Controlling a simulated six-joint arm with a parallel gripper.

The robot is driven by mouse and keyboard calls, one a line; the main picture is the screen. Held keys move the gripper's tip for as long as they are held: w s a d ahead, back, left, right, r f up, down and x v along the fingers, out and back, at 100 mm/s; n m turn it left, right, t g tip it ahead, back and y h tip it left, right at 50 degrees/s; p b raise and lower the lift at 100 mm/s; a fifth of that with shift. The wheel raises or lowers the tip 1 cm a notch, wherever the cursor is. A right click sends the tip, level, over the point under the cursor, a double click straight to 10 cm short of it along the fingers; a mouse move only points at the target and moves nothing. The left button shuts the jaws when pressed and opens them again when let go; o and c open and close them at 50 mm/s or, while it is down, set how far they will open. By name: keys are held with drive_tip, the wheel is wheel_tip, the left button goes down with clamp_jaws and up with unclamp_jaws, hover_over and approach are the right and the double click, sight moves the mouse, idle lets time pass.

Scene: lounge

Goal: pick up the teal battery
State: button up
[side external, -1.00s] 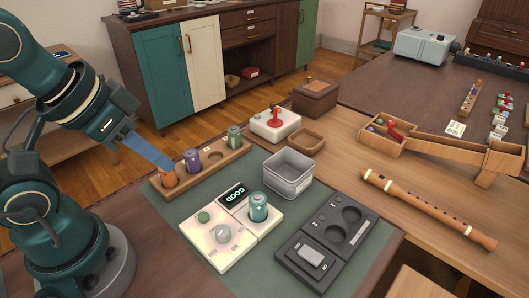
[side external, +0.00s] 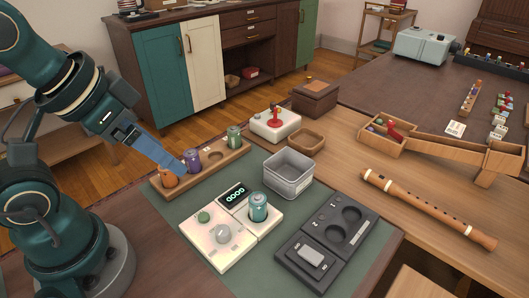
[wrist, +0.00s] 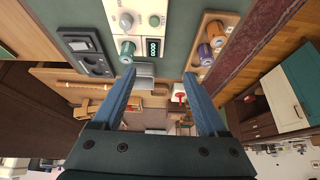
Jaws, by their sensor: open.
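The teal battery (side external: 258,207) stands upright in the right part of a white tester (side external: 216,236) whose display reads "GOOD". In the wrist view the teal battery (wrist: 127,50) is near the upper middle, beside the left finger's tip. My gripper (side external: 182,172) is open, its blue fingers over the left end of the wooden battery rack (side external: 228,160), away from the tester. In the wrist view my gripper (wrist: 163,72) shows both fingers spread with nothing held between them. An orange battery (side external: 169,180) and a purple battery (side external: 192,161) stand in the rack close to the fingers.
A green battery (side external: 234,137) stands at the rack's right end, beside an empty hole. A grey metal bin (side external: 289,174) stands behind the tester. A dark holder (side external: 320,262) with round wells lies to its right.

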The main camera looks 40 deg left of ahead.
drive_tip(key=w+d+r+m+g, duration=0.1)
drive_tip(key=w+r, duration=0.1)
drive_tip(key=w, duration=0.2)
drive_tip(key=m+g, duration=0.3)
hover_over(258, 197)
drive_tip(key=a, duration=0.1)
drive_tip(key=f, duration=0.6)
drive_tip(key=shift+w+a+f, duration=0.1)
drive_tip(key=shift+a+f, duration=0.1)
drive_tip(key=shift+f, duration=0.05)
drive_tip(key=shift+m+g, duration=0.5)
drive_tip(key=shift+g, duration=0.4)
drive_tip(key=f, duration=0.2)
drive_tip(key=d+f, duration=0.1)
drive_tip(key=shift+d+f, duration=0.2)
drive_tip(key=shift+f, duration=0.2)
drive_tip(key=shift+s+f, duration=0.2)
drive_tip(key=shift+f, duration=2.5)
clamp_jaws()
